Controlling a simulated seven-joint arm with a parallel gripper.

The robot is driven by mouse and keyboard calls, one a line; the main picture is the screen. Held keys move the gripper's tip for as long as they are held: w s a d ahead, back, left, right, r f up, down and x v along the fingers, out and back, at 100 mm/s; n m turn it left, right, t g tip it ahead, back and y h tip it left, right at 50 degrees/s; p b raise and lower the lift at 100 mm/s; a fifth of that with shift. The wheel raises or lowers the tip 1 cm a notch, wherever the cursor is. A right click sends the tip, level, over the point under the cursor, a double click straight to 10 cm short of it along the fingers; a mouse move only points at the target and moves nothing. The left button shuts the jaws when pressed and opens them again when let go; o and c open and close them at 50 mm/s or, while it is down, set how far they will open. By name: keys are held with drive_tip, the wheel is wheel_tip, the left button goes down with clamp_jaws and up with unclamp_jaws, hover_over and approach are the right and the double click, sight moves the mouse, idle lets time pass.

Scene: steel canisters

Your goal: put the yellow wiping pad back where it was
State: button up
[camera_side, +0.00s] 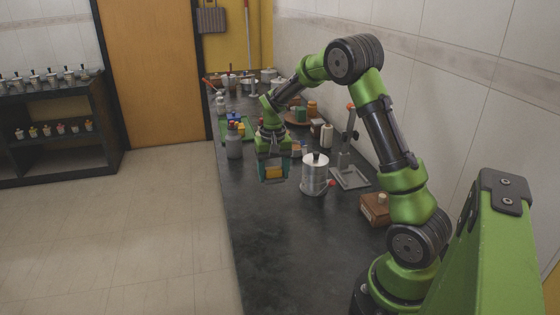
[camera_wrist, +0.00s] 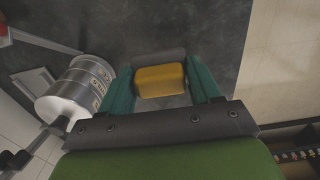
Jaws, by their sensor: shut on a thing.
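The yellow wiping pad (camera_side: 272,173) is between the two teal fingers of my gripper (camera_side: 273,178). In the wrist view the pad (camera_wrist: 160,80) shows as a rounded yellow block, with a finger on each side of my gripper (camera_wrist: 161,84). My gripper points down over the dark counter (camera_side: 285,240), left of the steel canister (camera_side: 314,178). The pad appears to be held above the counter; its exact height is hard to tell. In the wrist view the canister (camera_wrist: 80,88) stands to the left, apart from the fingers.
A grey bottle (camera_side: 234,142) stands behind my gripper at left, near a green tray (camera_side: 223,130). Several small items crowd the far counter. The near counter is clear.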

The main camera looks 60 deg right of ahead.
drive_tip(key=a+r+n, duration=0.1)
drive_tip(key=a, duration=0.4)
drive_tip(key=m, duration=0.1)
hover_over(261, 241)
wheel_tip(261, 241, down, 4)
drive_tip(key=shift+a+f, duration=0.15)
drive_tip(key=shift+f, duration=2.3)
drive_tip(key=shift+f, duration=0.15)
drive_tip(key=o, duration=1.2)
